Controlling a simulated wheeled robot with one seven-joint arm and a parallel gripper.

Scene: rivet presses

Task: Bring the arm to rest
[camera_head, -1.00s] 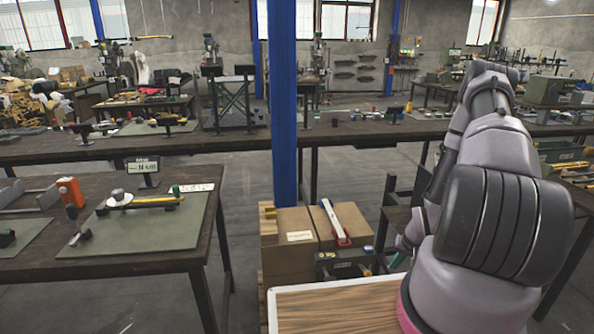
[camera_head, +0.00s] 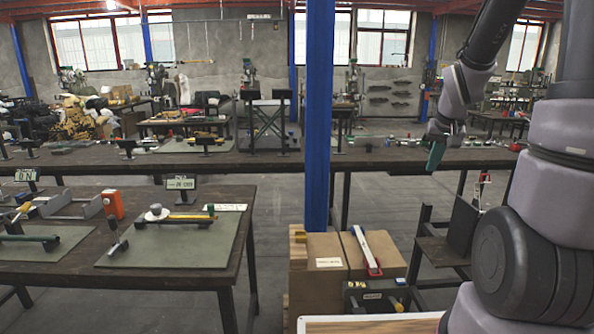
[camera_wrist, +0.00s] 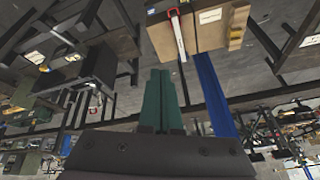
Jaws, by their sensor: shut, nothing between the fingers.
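My arm rises at the right of the head view and bends over, its wrist hanging down in front of the long back bench. My gripper (camera_head: 435,156) points downward with green fingers, clear of everything around it. In the wrist view the green fingers (camera_wrist: 161,100) lie side by side, closed, with nothing between them.
A blue post (camera_head: 318,120) stands mid-view. Cardboard boxes (camera_head: 327,270) with a red-and-white tool sit at its foot. A dark workbench (camera_head: 235,268) with a green mat (camera_head: 175,243) is at left. The long back bench (camera_head: 270,163) runs behind. Bare floor lies between the benches.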

